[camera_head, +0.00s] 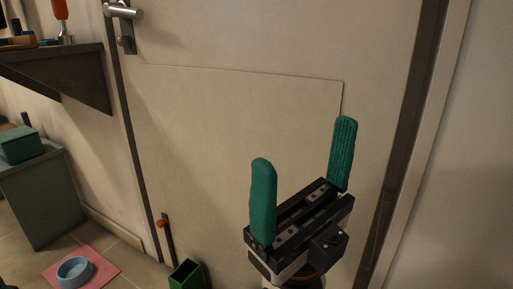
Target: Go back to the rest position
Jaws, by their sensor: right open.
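My right gripper (302,160) shows in the head view, right of the middle. Its two green fingers point up and stand wide apart, with nothing between them. It is in front of a pale door (235,110), and I cannot tell how far it is from the door surface. My left gripper is not in the head view.
The door has a metal handle (124,11) at the upper left. A dark shelf (65,70) with several items juts out at the left. Below are a cabinet with a green box (20,146), a blue bowl (74,270) on a pink mat (103,268), and a green bin (186,276).

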